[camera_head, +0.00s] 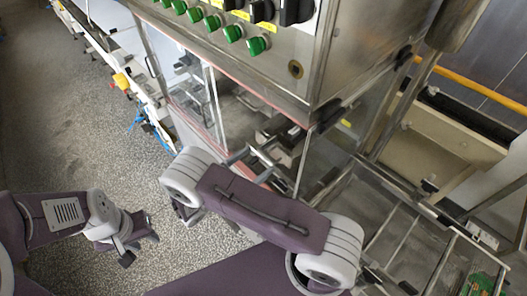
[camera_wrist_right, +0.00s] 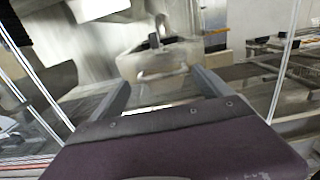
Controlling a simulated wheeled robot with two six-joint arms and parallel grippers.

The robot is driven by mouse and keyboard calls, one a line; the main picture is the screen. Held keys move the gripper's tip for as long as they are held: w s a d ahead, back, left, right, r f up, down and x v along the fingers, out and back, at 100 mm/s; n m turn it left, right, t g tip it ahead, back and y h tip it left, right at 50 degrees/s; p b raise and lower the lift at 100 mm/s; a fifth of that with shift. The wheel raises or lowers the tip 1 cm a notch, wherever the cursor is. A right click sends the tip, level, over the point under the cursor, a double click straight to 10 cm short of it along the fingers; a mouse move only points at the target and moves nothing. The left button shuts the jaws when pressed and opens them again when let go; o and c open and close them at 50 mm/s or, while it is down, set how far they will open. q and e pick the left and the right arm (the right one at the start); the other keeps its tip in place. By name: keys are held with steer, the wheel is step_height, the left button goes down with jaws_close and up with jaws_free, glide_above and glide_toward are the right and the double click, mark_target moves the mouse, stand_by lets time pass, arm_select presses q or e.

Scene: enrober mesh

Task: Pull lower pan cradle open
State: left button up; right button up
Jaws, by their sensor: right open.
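In the right wrist view, a pale metal pan-like part with a bar handle (camera_wrist_right: 162,73) lies ahead, between and beyond the fingers of my right gripper (camera_wrist_right: 163,88). It looks like the lower pan cradle, but blur leaves this unsure. The right gripper is open, with nothing between its fingers and a gap to the handle. In the head view, my right arm reaches to the machine's clear-walled housing, and its own forearm and wrist largely hide that gripper. My left gripper (camera_head: 136,248) hangs over the floor at lower left, away from the machine; its jaw opening is unclear.
A control panel (camera_head: 240,22) with green buttons and black switches overhangs the housing. Clear panels (camera_head: 190,92) with metal edges stand close to my right arm. A metal frame (camera_head: 405,240) fills the lower right. The speckled floor (camera_head: 75,130) at left is mostly free.

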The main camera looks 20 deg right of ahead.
mark_target(264, 156)
steer(key=p+x, duration=0.1)
steer(key=x, duration=0.3)
steer(key=shift+d+f, duration=0.1)
steer(key=shift+d, duration=0.1)
steer(key=shift+s+a, duration=0.15)
steer(key=shift+a, duration=0.25)
steer(key=shift+d, duration=0.35)
steer(key=c, duration=1.8)
arm_select(q)
steer(key=shift+d+r, duration=0.4)
steer(key=shift+r, duration=0.4)
arm_select(e)
steer(key=shift+a, duration=0.2)
